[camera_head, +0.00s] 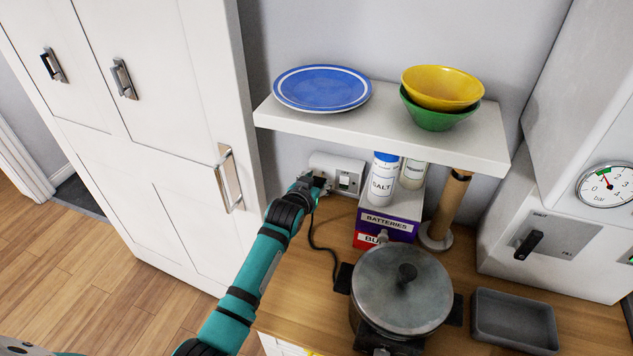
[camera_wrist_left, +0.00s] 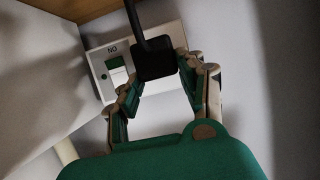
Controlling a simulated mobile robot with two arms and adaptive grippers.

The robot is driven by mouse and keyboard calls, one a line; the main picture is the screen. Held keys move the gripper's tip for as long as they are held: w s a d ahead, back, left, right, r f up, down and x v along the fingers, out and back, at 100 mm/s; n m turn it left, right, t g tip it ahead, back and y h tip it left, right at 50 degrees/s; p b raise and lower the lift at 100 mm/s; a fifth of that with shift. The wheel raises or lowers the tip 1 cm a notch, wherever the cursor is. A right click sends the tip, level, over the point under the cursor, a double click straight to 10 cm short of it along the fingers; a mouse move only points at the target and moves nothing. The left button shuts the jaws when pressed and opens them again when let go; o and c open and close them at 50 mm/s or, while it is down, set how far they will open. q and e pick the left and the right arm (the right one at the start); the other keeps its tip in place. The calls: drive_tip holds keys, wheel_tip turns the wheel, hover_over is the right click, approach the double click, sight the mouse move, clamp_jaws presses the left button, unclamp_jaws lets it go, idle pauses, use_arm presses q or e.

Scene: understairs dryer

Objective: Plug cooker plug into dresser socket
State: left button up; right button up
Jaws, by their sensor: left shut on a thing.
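The white wall socket (camera_head: 348,170) is on the wall under the shelf, beside the tall white cabinet. It also shows in the wrist view (camera_wrist_left: 98,58) with its switch. My left gripper (camera_head: 314,184) is at the socket's left part. In the wrist view its fingers (camera_wrist_left: 160,74) are shut on the black cooker plug (camera_wrist_left: 154,60), which is in front of the socket's right part. I cannot tell whether the pins are in. A black cable (camera_head: 313,240) curves from the plug down towards the cooker (camera_head: 402,288) on the wooden counter. My right gripper is not in view.
A shelf (camera_head: 385,130) with a blue plate (camera_head: 322,88) and yellow (camera_head: 442,87) and green bowls is above. A salt container (camera_head: 382,180) and boxes (camera_head: 388,225) stand right of the socket. A grey tray (camera_head: 513,320) lies right of the cooker.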

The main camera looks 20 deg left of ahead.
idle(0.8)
use_arm(q)
drive_tip(key=shift+w+b, duration=0.4)
drive_tip(key=shift+w, duration=0.8)
drive_tip(key=o, duration=1.3)
drive_tip(key=shift+c, duration=0.2)
